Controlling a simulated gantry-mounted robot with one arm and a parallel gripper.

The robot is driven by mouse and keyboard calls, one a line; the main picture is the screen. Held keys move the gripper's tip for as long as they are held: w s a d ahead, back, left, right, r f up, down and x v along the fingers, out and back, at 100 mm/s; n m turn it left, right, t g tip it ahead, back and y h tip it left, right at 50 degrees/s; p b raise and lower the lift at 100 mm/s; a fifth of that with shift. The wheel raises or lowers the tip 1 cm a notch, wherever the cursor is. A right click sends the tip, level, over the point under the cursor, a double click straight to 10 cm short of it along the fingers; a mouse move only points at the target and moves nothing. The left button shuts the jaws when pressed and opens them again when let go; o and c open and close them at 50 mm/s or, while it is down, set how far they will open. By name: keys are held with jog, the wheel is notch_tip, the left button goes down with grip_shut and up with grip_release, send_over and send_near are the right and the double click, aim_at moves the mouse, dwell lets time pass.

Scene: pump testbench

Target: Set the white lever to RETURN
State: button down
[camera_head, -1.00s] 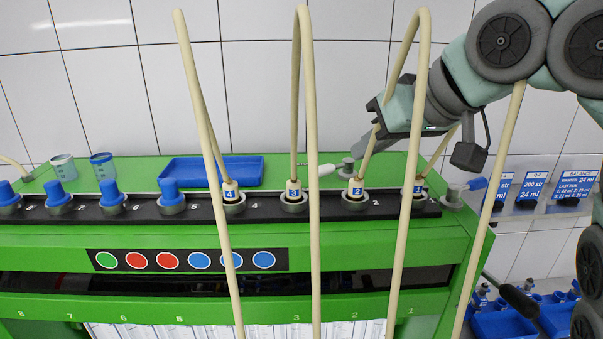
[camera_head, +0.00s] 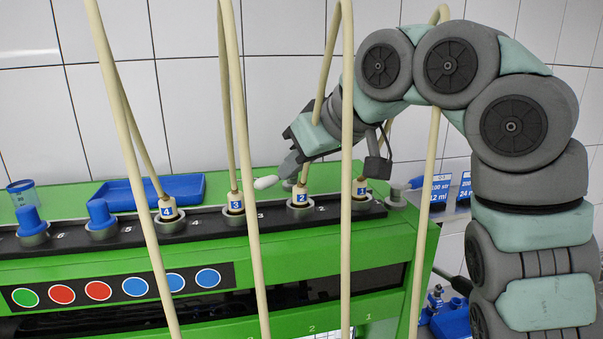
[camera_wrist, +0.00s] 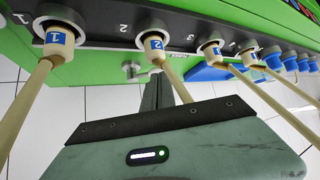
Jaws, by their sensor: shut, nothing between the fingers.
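The white lever (camera_head: 266,182) lies at the back edge of the green bench, behind hose fittings 2 and 3. Its handle points left from its round metal pivot (camera_head: 290,183). No RETURN marking is readable.
Tall beige hoses (camera_head: 236,120) rise from the numbered fittings in front of the lever and my arm. A blue-handled lever (camera_head: 414,183) is at the right end. A blue tray (camera_head: 150,189) and a beaker (camera_head: 22,192) stand at the back left.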

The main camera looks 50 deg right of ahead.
aim_at(278, 178)
jog(key=b+x, duration=0.1)
jog(key=x, duration=0.4)
dwell(0.4)
